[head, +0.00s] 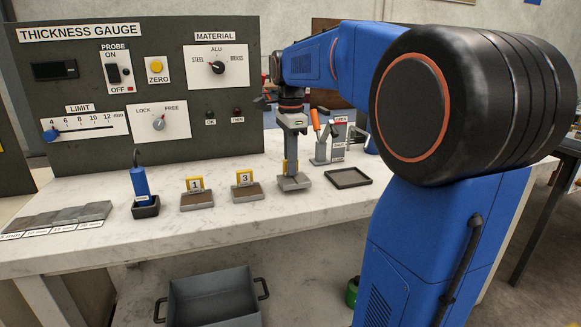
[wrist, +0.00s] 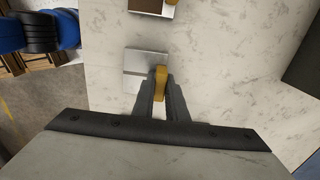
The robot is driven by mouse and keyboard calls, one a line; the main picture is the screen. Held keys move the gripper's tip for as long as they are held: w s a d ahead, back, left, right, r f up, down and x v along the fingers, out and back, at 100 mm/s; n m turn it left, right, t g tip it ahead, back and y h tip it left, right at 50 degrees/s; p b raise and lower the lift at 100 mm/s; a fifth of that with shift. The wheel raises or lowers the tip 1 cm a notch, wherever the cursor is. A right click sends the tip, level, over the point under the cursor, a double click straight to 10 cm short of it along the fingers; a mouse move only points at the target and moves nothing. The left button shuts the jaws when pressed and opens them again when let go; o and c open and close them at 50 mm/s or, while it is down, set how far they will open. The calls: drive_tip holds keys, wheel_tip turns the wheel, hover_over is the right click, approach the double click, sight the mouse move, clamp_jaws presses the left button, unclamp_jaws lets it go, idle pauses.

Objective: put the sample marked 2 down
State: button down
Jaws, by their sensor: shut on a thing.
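My gripper (head: 291,168) is shut on the yellow tag of a sample, a flat grey plate (head: 294,184). The tag's number is hidden by the fingers; samples 1 and 3 stand apart, so I take this one for sample 2. In the wrist view, my gripper (wrist: 160,95) pinches the yellow tag (wrist: 161,75) at the right part of the silvery plate (wrist: 146,60). The plate is level, at or just above the marble bench; I cannot tell if it touches. It is right of sample 3 (head: 247,194) and left of a dark tray (head: 348,178).
Sample 1 (head: 197,201) lies left of sample 3. A blue probe (head: 140,182) stands in a dark holder. The thickness gauge panel (head: 140,90) is behind. A tool stand (head: 320,150) is behind the tray. A grey bin (head: 213,298) is below the bench front.

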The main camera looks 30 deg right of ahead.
drive_tip(key=shift+f, duration=0.55)
drive_tip(key=c, duration=1.8)
unclamp_jaws()
drive_tip(key=shift+f, duration=0.15)
drive_tip(key=shift+o, duration=0.2)
wheel_tip(320, 180, up, 12)
